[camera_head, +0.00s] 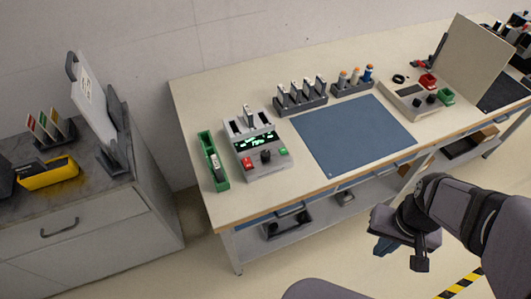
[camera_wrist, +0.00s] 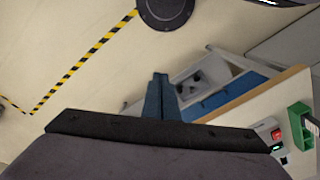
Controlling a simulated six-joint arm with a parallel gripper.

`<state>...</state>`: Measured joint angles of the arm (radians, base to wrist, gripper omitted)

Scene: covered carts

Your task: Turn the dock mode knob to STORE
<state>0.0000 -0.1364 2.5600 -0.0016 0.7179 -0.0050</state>
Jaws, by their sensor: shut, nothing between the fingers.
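The dock (camera_head: 262,163) is a grey box near the left end of the workbench, with a lit green display. Its dark round knob (camera_head: 265,156) sits below the display, between a red button and a green button. The knob's pointer and any STORE label are too small to read. My gripper (camera_head: 383,246) is in front of the bench, well to the right of the dock and apart from it. In the wrist view its blue fingers (camera_wrist: 160,95) are together and empty. That view shows only part of the dock (camera_wrist: 274,134); the knob cannot be made out there.
A green tray (camera_head: 204,174) stands just left of the dock. Dark racks (camera_head: 300,105) holding several modules stand behind a blue mat (camera_head: 325,158). A second grey device (camera_head: 399,102) and an upright panel (camera_head: 465,50) stand farther right. The bench's front edge (camera_head: 330,187) lies between my gripper and the dock.

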